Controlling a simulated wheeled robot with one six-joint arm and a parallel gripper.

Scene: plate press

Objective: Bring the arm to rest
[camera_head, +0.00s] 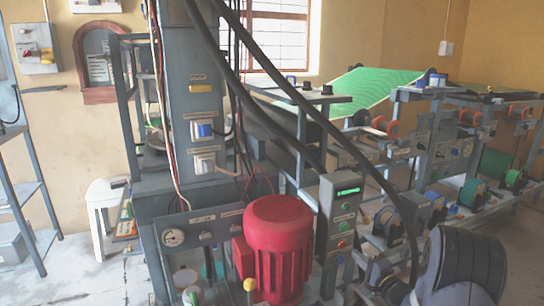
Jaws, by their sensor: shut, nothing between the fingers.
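I do not see my gripper or its fingertips in the head camera view. A large dark grey rounded part (465,265) fills the bottom right corner; I cannot tell whether it belongs to my arm. The press (195,100) is a tall grey-blue machine left of centre, with a red motor (278,245) low at its front. A grey control box (342,225) with a green display and several buttons stands right of the motor.
Dark hoses hang across the middle. A machine frame with rollers and spools (440,150) fills the right, and a green sheet (375,92) slopes behind. A white stool (103,205) and grey shelf (25,190) stand left. Some floor between shelf and press is clear.

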